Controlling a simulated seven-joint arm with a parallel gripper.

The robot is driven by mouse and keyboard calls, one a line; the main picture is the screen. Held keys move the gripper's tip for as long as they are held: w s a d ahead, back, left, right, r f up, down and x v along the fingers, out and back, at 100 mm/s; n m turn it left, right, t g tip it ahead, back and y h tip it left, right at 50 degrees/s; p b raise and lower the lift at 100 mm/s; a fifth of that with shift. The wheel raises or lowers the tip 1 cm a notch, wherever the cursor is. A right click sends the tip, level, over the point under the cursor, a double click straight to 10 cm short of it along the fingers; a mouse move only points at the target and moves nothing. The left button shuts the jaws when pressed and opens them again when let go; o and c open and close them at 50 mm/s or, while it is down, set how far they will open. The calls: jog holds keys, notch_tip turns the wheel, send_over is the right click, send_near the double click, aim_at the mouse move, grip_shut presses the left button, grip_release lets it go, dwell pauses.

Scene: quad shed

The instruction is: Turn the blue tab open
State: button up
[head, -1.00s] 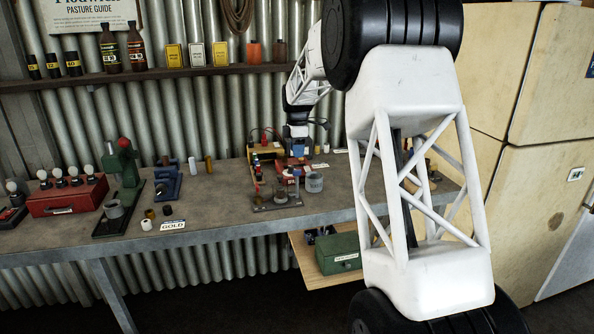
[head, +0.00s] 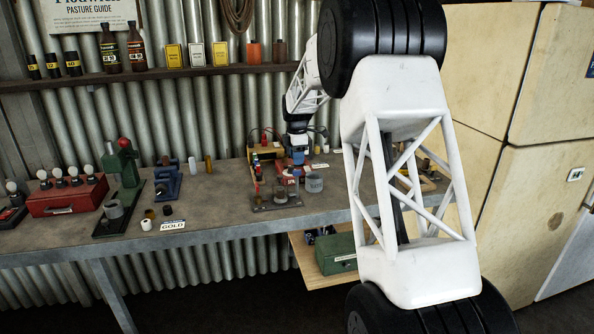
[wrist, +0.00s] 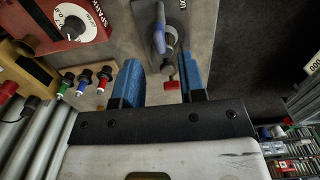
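In the wrist view a blue tab (wrist: 158,36) stands at a round grey fitting on a grey plate (wrist: 197,22), just beyond my fingertips. A small red tab (wrist: 172,85) on the same fitting shows between the fingers. My gripper (wrist: 161,72) has two blue fingers set wide apart, with no contact on the blue tab visible. The blue tab cannot be made out there.
A red box with a white dial (wrist: 78,22) and a tan block with coloured terminals (wrist: 85,82) lie left of my fingers in the wrist view.

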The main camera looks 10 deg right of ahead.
aim_at(297, 170)
jog(key=shift+f, duration=2.65)
grip_shut()
